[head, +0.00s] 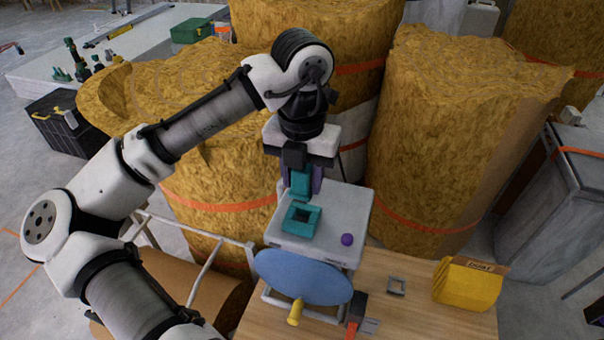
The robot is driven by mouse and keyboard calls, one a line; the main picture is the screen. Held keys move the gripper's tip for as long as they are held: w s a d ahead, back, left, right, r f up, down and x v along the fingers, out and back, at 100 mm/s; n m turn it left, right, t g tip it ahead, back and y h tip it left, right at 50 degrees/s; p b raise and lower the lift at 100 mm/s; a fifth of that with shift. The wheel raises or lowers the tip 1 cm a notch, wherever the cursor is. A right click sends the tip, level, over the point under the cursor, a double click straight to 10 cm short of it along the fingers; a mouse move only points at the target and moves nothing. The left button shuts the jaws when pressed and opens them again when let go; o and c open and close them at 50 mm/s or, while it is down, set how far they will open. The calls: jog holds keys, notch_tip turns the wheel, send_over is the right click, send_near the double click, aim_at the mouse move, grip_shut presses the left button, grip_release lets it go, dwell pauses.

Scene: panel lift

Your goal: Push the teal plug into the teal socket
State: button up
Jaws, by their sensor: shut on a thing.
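The teal plug (300,184) is a small block held upright in my gripper (302,180). My gripper points down and is shut on the plug, with purple showing on the finger at its right. The teal socket (301,220) is a raised square frame with a dark opening, on top of a white box. In the picture the plug is just above and behind the socket's back edge. It does not sit in the opening. I cannot tell how high the plug is above the box top, or whether it touches.
The white box (338,215) also bears a purple knob (347,239). In front of it are a blue disc (303,277) with a yellow handle (295,312). A yellow container (467,284) stands right on the wooden table (420,322). Large straw-coloured rolls (450,130) crowd behind.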

aim_at(302, 202)
jog(key=shift+f+b, duration=2.5)
jog(key=shift+f, duration=0.3)
jog(key=shift+r+p, duration=0.1)
jog(key=shift+p, duration=0.7)
jog(key=shift+f+b, duration=0.4)
jog(key=shift+f, duration=0.25)
jog(key=o, duration=1)
jog(key=shift+r, duration=0.1)
notch_tip(302, 202, up, 14)
jog(key=shift+f, duration=0.1)
